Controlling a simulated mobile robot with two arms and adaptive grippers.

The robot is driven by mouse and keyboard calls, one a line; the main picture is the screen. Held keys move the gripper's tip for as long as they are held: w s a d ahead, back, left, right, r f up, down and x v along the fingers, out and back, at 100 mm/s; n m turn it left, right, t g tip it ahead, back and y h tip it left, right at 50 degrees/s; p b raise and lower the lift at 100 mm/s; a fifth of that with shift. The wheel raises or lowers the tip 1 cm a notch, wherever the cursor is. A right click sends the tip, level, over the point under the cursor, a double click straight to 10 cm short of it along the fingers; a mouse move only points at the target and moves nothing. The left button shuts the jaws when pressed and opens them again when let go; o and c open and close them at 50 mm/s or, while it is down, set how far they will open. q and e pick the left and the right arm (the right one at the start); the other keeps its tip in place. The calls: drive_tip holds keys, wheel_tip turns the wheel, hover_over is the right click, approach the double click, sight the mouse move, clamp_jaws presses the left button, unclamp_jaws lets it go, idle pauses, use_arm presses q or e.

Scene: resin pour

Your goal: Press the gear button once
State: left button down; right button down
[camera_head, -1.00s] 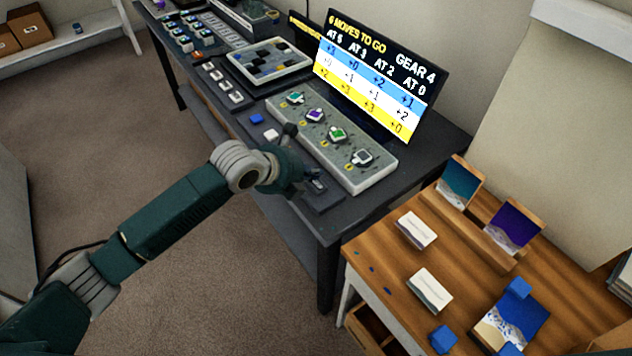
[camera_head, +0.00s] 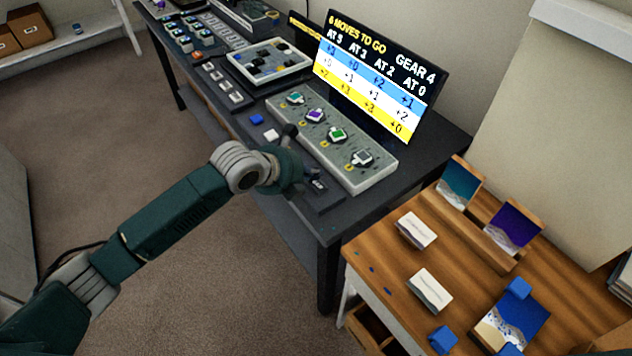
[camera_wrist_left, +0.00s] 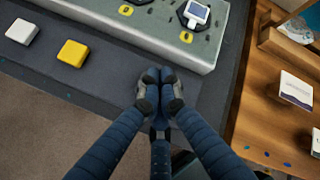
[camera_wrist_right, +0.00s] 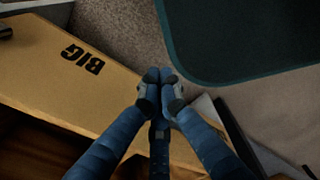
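My left gripper (camera_head: 308,175) is shut and empty over the near end of the dark bench, in front of the grey panel (camera_head: 378,178). A small dark block with a pale marking (camera_head: 318,185) shows right beside its fingertips; I cannot tell for sure that it is the gear button, or whether they touch. In the left wrist view the shut left fingers (camera_wrist_left: 159,76) cover that spot. The screen (camera_head: 375,80) reads "6 MOVES TO GO" and "GEAR 4". My right gripper (camera_wrist_right: 159,76) is shut and empty, in its wrist view only.
A blue button (camera_head: 256,119) and a white button (camera_head: 271,134) lie along the bench; a yellow button (camera_wrist_left: 72,53) shows in the left wrist view. A wooden table (camera_head: 385,262) with cards stands at the right. A box marked "BIG" (camera_wrist_right: 110,85) is under my right gripper.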

sight(313, 184)
use_arm(q)
drive_tip(key=shift+f, duration=0.4)
drive_tip(key=shift+f+b, duration=0.3)
drive_tip(key=shift+f, duration=0.15)
idle(0.7)
drive_tip(key=shift+r+p, duration=0.85)
drive_tip(key=shift+r, duration=0.1)
wheel_tip(313, 184, up, 5)
drive_tip(key=p, duration=0.4)
